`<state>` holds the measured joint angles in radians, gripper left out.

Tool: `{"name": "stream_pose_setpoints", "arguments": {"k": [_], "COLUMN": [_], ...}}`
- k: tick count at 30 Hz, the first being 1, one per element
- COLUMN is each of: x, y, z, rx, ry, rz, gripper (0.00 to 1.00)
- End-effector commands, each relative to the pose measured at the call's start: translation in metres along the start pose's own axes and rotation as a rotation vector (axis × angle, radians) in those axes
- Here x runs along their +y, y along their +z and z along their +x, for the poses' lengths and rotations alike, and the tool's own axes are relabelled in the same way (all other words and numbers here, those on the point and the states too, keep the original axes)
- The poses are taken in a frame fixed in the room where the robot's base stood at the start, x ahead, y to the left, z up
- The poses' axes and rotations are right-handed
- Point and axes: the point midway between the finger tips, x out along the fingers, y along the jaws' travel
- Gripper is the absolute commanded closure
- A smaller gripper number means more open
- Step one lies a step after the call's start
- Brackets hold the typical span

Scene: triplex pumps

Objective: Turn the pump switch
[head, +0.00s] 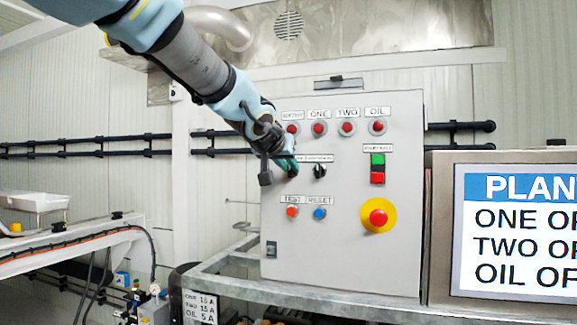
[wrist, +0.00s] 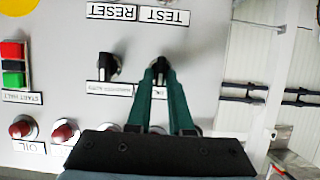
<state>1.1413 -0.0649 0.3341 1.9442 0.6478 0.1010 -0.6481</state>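A grey control panel (head: 342,240) carries two black rotary switches in one row. The right switch (head: 320,171) is clear of my gripper; it also shows in the upside-down wrist view (wrist: 108,67), by a label seeming to read manual and auto. The left switch (wrist: 160,66) sits between the tips of my green fingers, with no clear gap beside it. Its label (wrist: 160,89) is partly covered by a finger. In the head view my gripper (head: 288,167) reaches the panel from the upper left and hides the left switch.
Red lamps (head: 347,128) line the panel top. A green and red start/halt button (head: 377,168), a yellow-ringed emergency stop (head: 378,216), and red test (head: 292,211) and blue reset (head: 320,212) buttons surround the switches. A plan screen (head: 515,230) stands right.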

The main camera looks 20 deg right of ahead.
Motion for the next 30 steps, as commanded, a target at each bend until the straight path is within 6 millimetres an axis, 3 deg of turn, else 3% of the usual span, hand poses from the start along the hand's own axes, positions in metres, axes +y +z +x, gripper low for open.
{"name": "stream_pose_setpoints", "arguments": {"k": [5,22,30], "x": [0.0001,0.0007,0.0017], "y": [0.0000,0.0017,0.0063], "z": [-0.0001,0.0006,0.0027], "rx": [0.000,0.001,0.005], "ry": [0.000,-0.004,-0.043], "rz": [0.000,0.011,0.101], "gripper": [1.00,1.00,1.00]}}
